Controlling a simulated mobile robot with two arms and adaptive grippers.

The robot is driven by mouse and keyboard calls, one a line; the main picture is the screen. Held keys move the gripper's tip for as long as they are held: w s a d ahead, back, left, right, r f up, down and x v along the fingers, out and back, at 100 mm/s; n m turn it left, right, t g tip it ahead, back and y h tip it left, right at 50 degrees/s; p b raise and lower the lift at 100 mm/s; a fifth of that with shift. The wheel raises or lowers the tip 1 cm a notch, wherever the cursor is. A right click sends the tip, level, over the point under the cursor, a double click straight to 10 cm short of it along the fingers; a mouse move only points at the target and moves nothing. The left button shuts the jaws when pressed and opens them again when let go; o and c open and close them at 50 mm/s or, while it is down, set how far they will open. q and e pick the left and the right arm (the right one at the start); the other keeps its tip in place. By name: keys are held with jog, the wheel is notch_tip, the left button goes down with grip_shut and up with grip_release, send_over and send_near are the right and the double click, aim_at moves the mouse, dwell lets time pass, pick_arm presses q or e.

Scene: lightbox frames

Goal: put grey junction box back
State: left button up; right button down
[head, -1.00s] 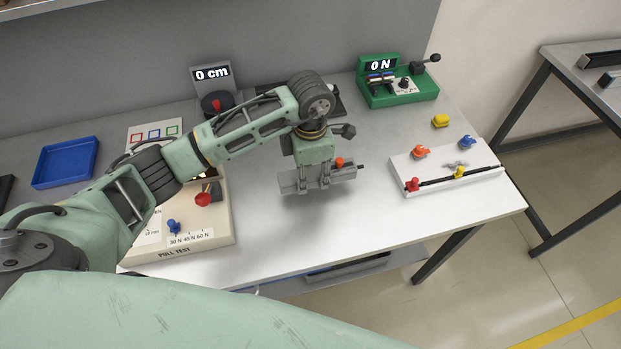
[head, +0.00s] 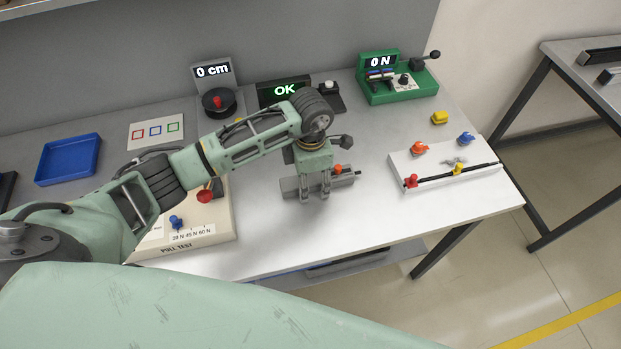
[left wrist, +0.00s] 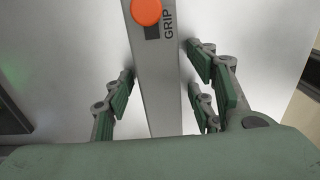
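The long grey junction box (head: 290,188) has an orange knob at its right end and lies at the middle of the table. In the left wrist view the grey junction box (left wrist: 160,90) runs upright with its orange knob and the word GRIP. My left gripper (head: 315,197) is over it, with fingers on both sides. In the left wrist view my left gripper (left wrist: 160,75) shows a narrow gap between the right fingers and the box; the left finger is close to its edge. It looks slightly open. My right gripper is not in view.
A pull test box (head: 215,225) is at left, beside a card with coloured squares (head: 143,142) and a blue tray (head: 55,173). A white board (head: 445,172) with coloured knobs is at right. A green gauge (head: 395,92) and an OK display (head: 268,94) stand behind.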

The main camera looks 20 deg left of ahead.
aim_at(310, 178)
pick_arm(q)
jog(key=shift+r, duration=0.25)
jog(key=shift+w+r, duration=0.1)
jog(key=shift+r, duration=0.15)
notch_tip(310, 178, up, 11)
jog(key=b, duration=0.3)
jog(key=shift+r, duration=0.2)
jog(key=shift+f, duration=0.1)
